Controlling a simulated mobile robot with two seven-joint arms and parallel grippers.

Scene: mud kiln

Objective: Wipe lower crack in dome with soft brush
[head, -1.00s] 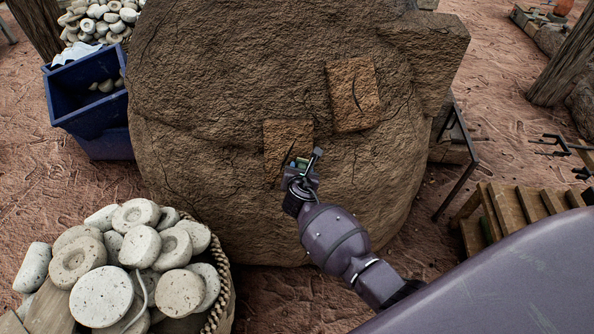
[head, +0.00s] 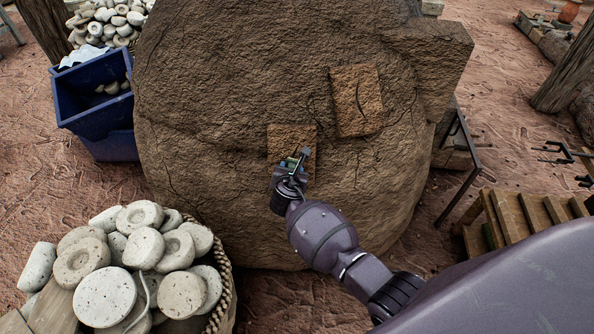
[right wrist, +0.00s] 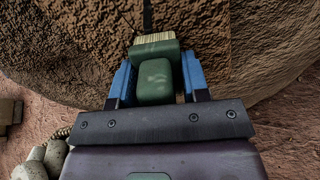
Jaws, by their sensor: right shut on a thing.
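The brown dome (head: 230,90) fills the middle of the head view. It carries two lighter square patches. The upper right patch (head: 347,88) shows a dark curved crack (head: 361,98). The lower left patch (head: 278,136) is partly covered by my right gripper (head: 291,166), which hides most of its crack. In the right wrist view, my right gripper (right wrist: 157,76) is shut on the soft brush (right wrist: 154,80), with a green handle and pale bristles (right wrist: 153,38). The bristles point at the dome just below a dark crack line (right wrist: 147,16); I cannot tell whether they touch. My left gripper is not in view.
A woven basket (head: 225,295) of round pale stones stands at lower left. A blue bin (head: 92,110) is at upper left, with another heap of stones behind it. Wooden steps (head: 515,222) and a metal-legged stand (head: 462,195) are at right. Reddish ground lies between.

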